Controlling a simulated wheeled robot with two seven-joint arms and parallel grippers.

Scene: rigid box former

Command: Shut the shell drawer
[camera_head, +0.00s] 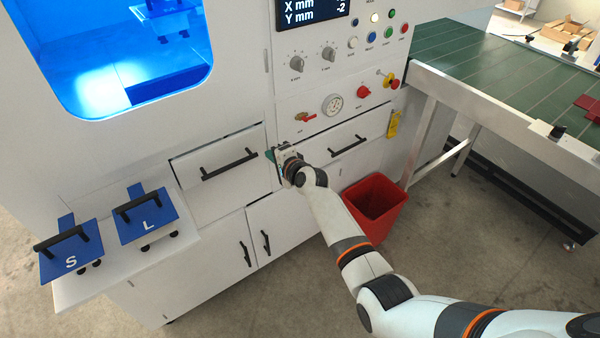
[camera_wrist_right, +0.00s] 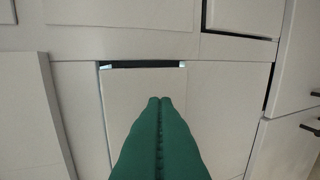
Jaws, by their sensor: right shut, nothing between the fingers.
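Two white drawer fronts with black handles are in the head view, the left drawer (camera_head: 222,188) and the right drawer (camera_head: 361,137). No label shows which is the shell drawer. Dark gaps run along their upper edges; how far either stands out is hard to tell. My right gripper (camera_head: 272,156) is at the machine front between the two handles, its arm partly covering the right drawer. In the wrist view its green fingers (camera_wrist_right: 159,100) are shut and empty, pointing at a white panel (camera_wrist_right: 125,92) with a dark slot above it. Contact cannot be told. My left gripper is out of view.
A red bin (camera_head: 374,205) stands on the floor below the right drawer. Knobs and a gauge (camera_head: 332,104) sit above the drawers. Blue S (camera_head: 70,258) and L (camera_head: 147,226) plates lie on a white shelf at left. A green conveyor (camera_head: 480,62) is at right.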

